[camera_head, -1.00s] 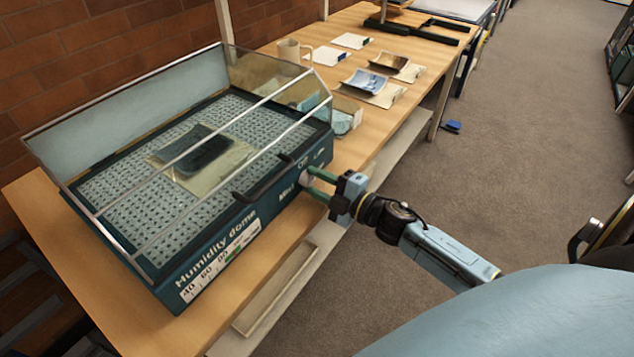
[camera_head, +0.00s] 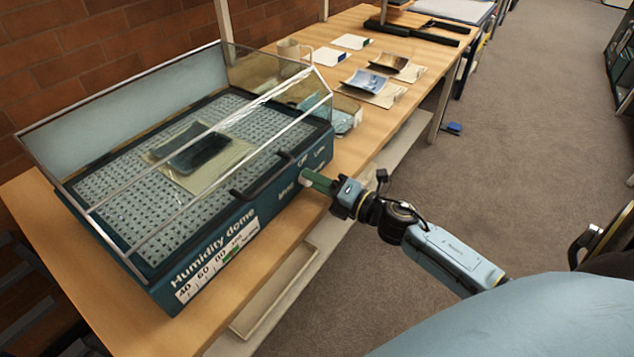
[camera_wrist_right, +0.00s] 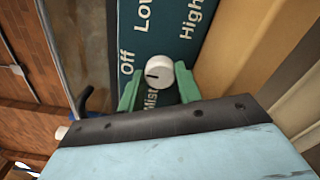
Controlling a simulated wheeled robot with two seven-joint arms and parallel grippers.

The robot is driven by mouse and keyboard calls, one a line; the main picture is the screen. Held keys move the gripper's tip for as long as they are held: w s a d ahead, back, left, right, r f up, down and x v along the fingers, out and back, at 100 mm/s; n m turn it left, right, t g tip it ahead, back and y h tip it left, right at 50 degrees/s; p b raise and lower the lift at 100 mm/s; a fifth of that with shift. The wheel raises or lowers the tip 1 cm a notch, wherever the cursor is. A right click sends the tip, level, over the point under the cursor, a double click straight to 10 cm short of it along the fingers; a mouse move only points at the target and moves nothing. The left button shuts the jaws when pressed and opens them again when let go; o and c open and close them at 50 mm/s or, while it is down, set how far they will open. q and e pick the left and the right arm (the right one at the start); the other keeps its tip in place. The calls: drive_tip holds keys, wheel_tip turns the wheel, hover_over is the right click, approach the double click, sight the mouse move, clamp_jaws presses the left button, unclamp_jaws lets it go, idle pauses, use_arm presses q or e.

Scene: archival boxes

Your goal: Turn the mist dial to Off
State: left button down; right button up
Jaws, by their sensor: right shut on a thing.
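The white mist dial (camera_wrist_right: 159,74) sits on the teal front panel of the humidity dome (camera_head: 252,204), with a dark pointer line on its face. In the right wrist view the line points left, toward the side where "Off" is printed. "Low" and "High" are printed farther up, and "Mist" is just below. My right gripper (camera_wrist_right: 159,86) has its green fingers on either side of the dial and is shut on it. In the head view my right gripper (camera_head: 310,180) reaches the panel's right end and mostly hides the dial. My left gripper is out of view.
The dome's clear cover (camera_head: 110,100) encloses a perforated tray holding a dark curled photo (camera_head: 200,152). A black handle (camera_head: 262,180) sticks out at the front, near my gripper. The carpeted floor at right is open.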

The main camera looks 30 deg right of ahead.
drive_tip(key=shift+n, duration=0.3)
drive_tip(key=o, duration=1)
